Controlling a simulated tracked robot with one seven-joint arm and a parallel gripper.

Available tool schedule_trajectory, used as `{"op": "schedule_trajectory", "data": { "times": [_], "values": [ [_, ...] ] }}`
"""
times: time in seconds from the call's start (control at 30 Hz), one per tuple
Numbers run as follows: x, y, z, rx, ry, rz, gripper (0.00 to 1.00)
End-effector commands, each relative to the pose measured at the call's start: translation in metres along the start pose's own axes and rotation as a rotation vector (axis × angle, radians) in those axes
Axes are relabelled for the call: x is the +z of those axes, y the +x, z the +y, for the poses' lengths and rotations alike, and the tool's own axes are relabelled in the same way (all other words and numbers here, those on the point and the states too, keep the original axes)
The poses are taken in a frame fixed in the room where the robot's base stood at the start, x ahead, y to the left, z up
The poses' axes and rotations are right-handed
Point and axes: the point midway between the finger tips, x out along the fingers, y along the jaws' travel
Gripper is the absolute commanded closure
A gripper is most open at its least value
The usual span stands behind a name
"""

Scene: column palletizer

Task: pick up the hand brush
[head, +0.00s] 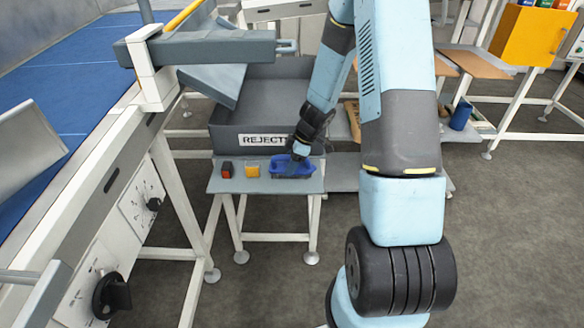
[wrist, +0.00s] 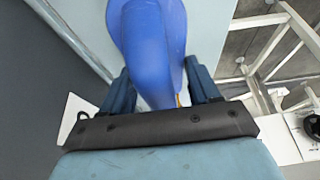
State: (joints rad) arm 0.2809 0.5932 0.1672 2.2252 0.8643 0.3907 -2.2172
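A blue object (head: 293,168) sits on the small grey table in front of the bin marked REJECT. It appears to be the hand brush, though its bristles cannot be made out. My gripper (head: 300,152) points down over it and hides part of it. In the wrist view, the smooth blue object (wrist: 150,45) runs up from between the two dark blue fingers of my gripper (wrist: 160,80) and widens towards the top edge. The fingers stand apart, one on each side, close to its sides. Whether they press on it cannot be made out.
A red-and-black block (head: 227,170) and a yellow block (head: 252,171) stand left of the blue object on the small table (head: 225,185). The grey REJECT bin (head: 228,138) rises right behind. A blue conveyor (head: 75,60) with a white frame stands left.

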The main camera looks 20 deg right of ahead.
Motion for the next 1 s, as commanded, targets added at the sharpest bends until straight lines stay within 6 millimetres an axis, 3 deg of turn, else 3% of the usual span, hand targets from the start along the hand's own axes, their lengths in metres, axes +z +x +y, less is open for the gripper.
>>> {"op": "schedule_trajectory", "data": {
  "times": [0.3,0.67,0.87,1.0],
  "values": [
    [0.000,0.000,0.000,0.000,0.000,0.000,0.73],
    [-0.003,-0.005,0.001,0.002,-0.003,0.000,0.74],
    [-0.012,-0.028,0.001,0.004,-0.005,0.000,0.74],
    [-0.015,-0.050,-0.015,0.004,-0.001,0.000,0.74]
  ]
}}
